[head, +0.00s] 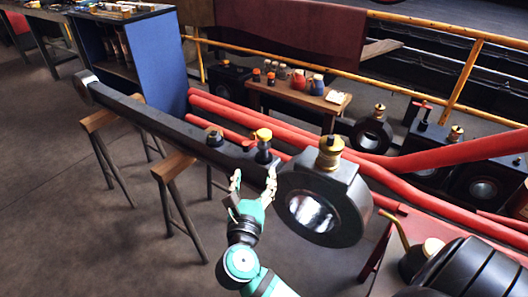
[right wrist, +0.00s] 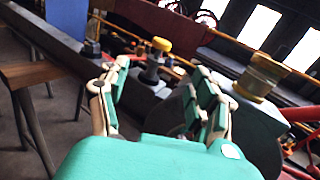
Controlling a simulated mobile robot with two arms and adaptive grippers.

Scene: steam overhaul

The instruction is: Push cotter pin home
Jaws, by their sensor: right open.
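A long dark connecting rod (head: 165,122) lies across wooden trestles and ends at the right in a large round eye (head: 343,205) with a brass-topped fitting (head: 330,152). A yellow-capped fitting (head: 264,136) stands on the rod just left of the eye, and a dark bolt (head: 214,137) stands further left. I cannot make out the cotter pin for certain. My right gripper (head: 254,180) is open and empty, in front of the rod's near side below the yellow cap. In the right wrist view its fingers (right wrist: 160,88) are spread, with the yellow-capped fitting (right wrist: 158,50) beyond them. My left gripper is out of view.
Wooden trestles (head: 175,167) support the rod. Red pipes (head: 235,110) run behind it. A small wooden table (head: 290,100) with cans and bottles stands at the back, before a yellow railing (head: 400,85). Dark machinery (head: 465,270) is at lower right. The floor at left is clear.

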